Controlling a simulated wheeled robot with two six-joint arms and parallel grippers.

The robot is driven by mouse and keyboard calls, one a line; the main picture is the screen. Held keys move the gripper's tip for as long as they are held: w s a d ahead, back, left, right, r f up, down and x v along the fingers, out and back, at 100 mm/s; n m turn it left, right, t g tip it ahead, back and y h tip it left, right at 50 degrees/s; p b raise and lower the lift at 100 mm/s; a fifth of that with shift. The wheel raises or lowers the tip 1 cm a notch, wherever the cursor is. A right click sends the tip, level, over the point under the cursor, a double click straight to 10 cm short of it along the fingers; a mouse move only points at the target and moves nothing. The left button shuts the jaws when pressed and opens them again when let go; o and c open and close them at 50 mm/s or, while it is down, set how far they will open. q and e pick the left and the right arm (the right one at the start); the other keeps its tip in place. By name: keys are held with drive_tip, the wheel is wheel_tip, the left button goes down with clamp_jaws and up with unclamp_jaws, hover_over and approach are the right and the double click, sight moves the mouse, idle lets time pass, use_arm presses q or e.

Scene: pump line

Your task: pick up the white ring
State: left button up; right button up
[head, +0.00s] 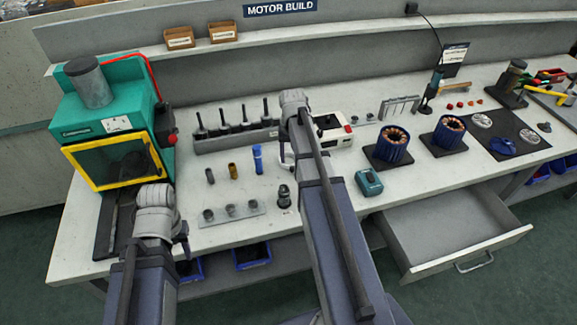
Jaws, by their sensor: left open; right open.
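I cannot make out a white ring for certain anywhere in the head view. Two pale round discs, one at the left (482,120) and one at the right (528,136), lie on a dark mat at the right of the bench; they look more like metal covers. My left gripper (182,240) is open at the bench's front left, below the green press, and mostly hidden by its own wrist. My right gripper (287,158) is open over the middle of the bench, partly hidden by its arm. I see nothing held in either gripper.
A green press (105,115) with a yellow-framed window stands at the left. A row of dark tools (235,135), small cylinders (233,172) and a metal strip (232,214) fill the middle. Two blue stators (393,147) stand right of my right arm. An open drawer (450,225) juts from the front.

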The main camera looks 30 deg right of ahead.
sight(292, 167)
drive_tip(key=shift+f, duration=0.1)
drive_tip(key=f+b, duration=0.5)
drive_tip(key=shift+w+d, duration=0.3)
clamp_jaws()
idle(0.4)
